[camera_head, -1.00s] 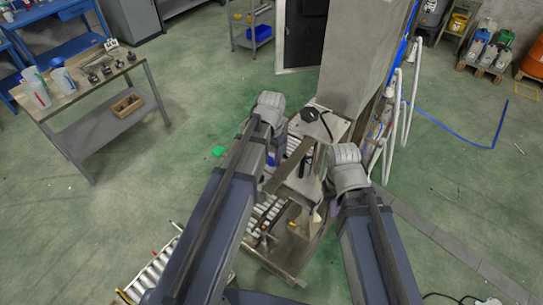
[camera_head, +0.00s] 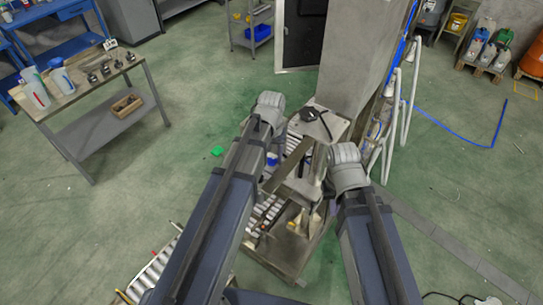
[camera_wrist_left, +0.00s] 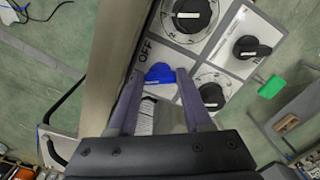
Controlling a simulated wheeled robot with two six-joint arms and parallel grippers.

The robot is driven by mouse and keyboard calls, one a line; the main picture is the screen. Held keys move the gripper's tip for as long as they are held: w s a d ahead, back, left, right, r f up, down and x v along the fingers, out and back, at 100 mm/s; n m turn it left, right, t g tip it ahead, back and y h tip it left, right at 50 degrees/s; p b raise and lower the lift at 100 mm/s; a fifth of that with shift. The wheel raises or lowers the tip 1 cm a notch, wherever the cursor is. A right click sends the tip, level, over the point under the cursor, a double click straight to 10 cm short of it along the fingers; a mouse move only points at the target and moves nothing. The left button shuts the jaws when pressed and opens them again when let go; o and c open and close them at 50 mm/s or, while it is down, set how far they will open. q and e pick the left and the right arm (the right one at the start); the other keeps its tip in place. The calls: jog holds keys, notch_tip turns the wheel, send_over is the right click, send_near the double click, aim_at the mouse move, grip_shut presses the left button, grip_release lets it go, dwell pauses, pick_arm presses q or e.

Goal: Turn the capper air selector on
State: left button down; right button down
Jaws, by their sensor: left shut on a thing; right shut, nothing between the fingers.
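A blue knob (camera_wrist_left: 160,73) sits on a pale panel (camera_wrist_left: 236,68), next to the printed word OFF, in the left wrist view. My left gripper (camera_wrist_left: 160,88) has one finger on each side of the knob and is shut on it. The knob's lower part and its exact pointing are hard to read. In the head view a small blue spot (camera_head: 272,160) shows beside my left wrist. My right gripper (camera_head: 335,207) is shut and empty, mostly hidden below its wrist in the head view, with its fingers hard to make out.
Black dial knobs (camera_wrist_left: 195,13), (camera_wrist_left: 250,47) and (camera_wrist_left: 212,93) share the panel. A green block (camera_wrist_left: 271,87) is at its right. A grey column (camera_head: 350,60) rises behind the machine. A roller conveyor (camera_head: 154,272) lies at lower left. A workbench (camera_head: 85,88) stands left; open floor surrounds.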

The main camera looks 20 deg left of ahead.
dwell(0.4)
pick_arm(q)
jog(key=shift+c, duration=1.6)
grip_release()
